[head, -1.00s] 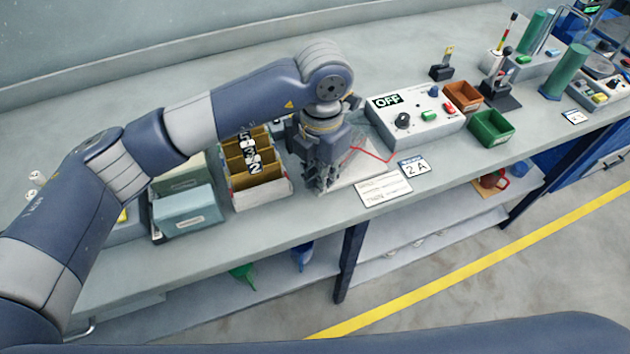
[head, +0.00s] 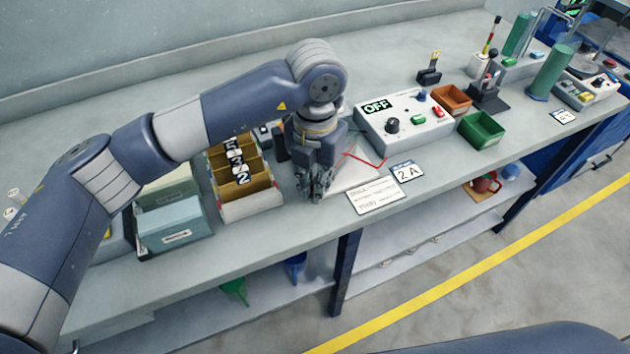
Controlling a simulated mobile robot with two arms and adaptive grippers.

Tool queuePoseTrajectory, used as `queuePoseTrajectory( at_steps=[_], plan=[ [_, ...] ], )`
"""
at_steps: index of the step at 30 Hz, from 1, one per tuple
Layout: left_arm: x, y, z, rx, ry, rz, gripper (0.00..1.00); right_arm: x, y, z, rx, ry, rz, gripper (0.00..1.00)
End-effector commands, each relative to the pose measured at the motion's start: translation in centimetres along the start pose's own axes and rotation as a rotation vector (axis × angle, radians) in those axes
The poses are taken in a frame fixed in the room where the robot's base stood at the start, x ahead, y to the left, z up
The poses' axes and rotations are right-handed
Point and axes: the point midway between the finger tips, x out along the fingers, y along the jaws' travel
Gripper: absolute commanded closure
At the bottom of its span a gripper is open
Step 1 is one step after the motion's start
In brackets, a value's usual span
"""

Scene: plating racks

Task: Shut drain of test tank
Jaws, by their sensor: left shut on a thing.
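My left gripper (head: 314,190) points down at the bench, between the box of brown dividers and the white plate (head: 362,178). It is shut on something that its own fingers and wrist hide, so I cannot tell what. I cannot make out a test tank or its drain; the arm covers that part of the bench. A red wire (head: 365,159) runs from behind the gripper over the plate. My right gripper is not in view.
The divider box (head: 250,207) stands close left of the gripper. A control box reading OFF (head: 403,122) stands behind right. Cards (head: 375,196) lie at the front edge. Orange (head: 452,99) and green (head: 482,129) bins stand farther right.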

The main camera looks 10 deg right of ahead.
Motion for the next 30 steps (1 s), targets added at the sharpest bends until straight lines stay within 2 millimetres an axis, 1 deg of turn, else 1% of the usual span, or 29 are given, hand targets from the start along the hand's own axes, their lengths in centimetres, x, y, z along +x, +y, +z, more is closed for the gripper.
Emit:
queuePoseTrajectory(
  at_steps=[1, 2, 3, 4, 13, 17, 20, 27, 30],
  plan=[
    [-0.3, 0.0, 0.2, 0.000, -0.008, -0.001, 0.84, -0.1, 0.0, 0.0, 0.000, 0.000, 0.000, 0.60],
    [-0.3, 0.0, 0.2, 0.000, -0.008, -0.001, 0.77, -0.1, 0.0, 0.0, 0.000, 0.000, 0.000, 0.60],
    [-0.3, 0.0, 0.2, 0.000, -0.008, -0.001, 0.68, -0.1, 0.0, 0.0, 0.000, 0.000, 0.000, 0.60],
    [-0.3, 0.0, 0.2, 0.000, -0.007, 0.000, 0.66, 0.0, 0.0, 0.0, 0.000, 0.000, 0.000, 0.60],
    [-0.2, 0.0, 0.1, 0.001, -0.003, 0.000, 0.66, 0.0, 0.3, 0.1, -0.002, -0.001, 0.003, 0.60],
    [-1.0, 0.0, 0.1, 0.001, -0.005, 0.000, 0.66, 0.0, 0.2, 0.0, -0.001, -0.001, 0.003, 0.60],
    [-2.7, 0.0, 0.1, 0.002, -0.007, 0.001, 0.66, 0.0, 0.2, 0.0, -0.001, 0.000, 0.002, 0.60],
    [-7.9, 0.0, 0.1, 0.000, -0.008, 0.001, 0.66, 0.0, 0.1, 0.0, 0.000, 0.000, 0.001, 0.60],
    [-9.7, 0.0, 0.1, 0.001, -0.007, 0.001, 0.66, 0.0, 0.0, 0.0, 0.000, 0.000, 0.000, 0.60]
  ],
)
